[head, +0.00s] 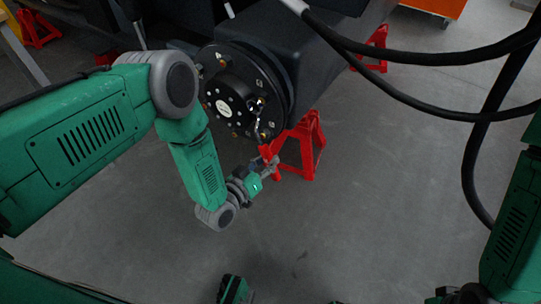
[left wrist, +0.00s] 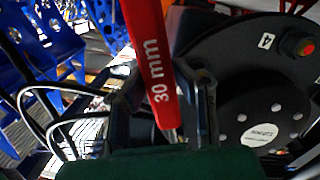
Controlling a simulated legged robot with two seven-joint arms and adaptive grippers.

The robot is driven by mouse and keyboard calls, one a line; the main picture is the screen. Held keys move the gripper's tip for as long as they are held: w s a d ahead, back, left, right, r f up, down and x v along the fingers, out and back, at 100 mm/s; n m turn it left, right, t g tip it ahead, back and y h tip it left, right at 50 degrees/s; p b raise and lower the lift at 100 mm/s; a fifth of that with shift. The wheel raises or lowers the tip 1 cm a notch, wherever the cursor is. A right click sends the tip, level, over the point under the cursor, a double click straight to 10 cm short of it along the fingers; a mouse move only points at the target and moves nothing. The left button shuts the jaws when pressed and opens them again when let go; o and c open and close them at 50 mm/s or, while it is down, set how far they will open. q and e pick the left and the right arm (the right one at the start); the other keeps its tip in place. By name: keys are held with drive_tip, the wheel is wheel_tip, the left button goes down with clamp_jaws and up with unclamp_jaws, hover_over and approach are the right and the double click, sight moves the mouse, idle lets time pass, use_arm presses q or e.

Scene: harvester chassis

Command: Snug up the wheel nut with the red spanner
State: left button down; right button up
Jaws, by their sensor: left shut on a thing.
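My left gripper (head: 268,165) is below and to the right of the black wheel hub (head: 228,88), beside a red stand. In the left wrist view, its two dark fingers (left wrist: 165,100) are shut on the red spanner (left wrist: 150,55), marked "30 mm". The spanner runs up out of that view, so its far end is hidden there. In the head view it is hard to tell from the red stand behind. The hub carries several brass-coloured nuts around its face; one nut (left wrist: 305,47) shows at the right in the wrist view. Whether the spanner touches a nut cannot be told.
A red jack stand (head: 305,150) stands on the grey floor just right of my gripper. Black hoses (head: 430,58) hang across the upper right. An orange cabinet (head: 435,7) is at the top. The floor in the lower middle is mostly clear.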

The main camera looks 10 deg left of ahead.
use_arm(q)
drive_tip(key=p+v, duration=0.3)
drive_tip(key=v, duration=0.5)
drive_tip(key=shift+d+f, duration=0.2)
drive_tip(key=shift+f, duration=0.15)
drive_tip(key=shift+r, duration=0.1)
idle(0.9)
